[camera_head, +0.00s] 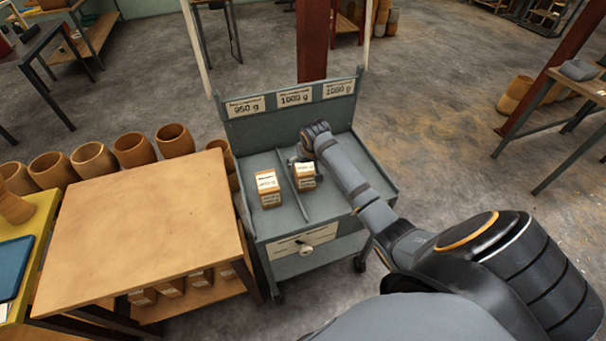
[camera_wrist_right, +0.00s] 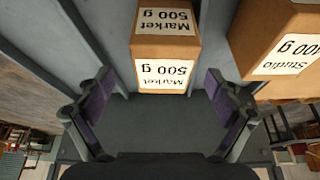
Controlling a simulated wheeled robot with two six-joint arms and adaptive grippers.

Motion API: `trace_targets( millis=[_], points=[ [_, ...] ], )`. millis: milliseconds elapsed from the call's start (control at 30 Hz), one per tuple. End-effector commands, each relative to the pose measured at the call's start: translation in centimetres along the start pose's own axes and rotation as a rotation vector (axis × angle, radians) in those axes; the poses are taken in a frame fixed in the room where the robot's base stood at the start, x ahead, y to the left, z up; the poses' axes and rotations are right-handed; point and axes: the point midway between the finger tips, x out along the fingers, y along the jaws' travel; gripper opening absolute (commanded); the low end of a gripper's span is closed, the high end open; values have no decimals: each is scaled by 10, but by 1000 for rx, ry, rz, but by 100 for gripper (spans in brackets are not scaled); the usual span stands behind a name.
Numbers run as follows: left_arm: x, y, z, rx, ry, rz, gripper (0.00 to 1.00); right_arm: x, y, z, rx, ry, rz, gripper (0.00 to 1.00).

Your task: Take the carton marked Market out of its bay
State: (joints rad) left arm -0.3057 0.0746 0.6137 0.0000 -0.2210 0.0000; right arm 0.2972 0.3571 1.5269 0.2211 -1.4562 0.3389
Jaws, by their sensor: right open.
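The Market carton (camera_wrist_right: 166,46) is a small brown box with white labels reading Market 500 g. In the head view the Market carton (camera_head: 305,178) stands in the middle bay of the grey bin cart (camera_head: 268,222), right of a thin divider. In the head view my right gripper (camera_head: 301,155) is at the carton's far side, partly hidden by my arm. My left gripper is out of view.
The Studio carton (camera_wrist_right: 272,45), marked 400 g, stands in the left bay in the head view (camera_head: 268,187). Upright dividers (camera_head: 291,186) flank the middle bay. A wooden table (camera_head: 145,225) and several clay drum bodies (camera_head: 93,160) stand left. The floor right of the cart is clear.

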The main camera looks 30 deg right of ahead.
Motion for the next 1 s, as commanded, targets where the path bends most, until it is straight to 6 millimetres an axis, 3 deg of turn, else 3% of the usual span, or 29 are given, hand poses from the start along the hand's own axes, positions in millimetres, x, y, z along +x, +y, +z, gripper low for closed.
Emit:
trace_targets(
  millis=[167,400,700,1000],
  points=[
    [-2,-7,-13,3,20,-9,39,8,-2,-1,1,-1,0,92],
    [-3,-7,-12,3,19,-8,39,47,-6,-2,1,-2,0,92],
    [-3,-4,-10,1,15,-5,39,53,-6,-2,0,0,1,91],
    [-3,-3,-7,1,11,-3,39,53,-6,-2,0,0,1,50]
  ],
)
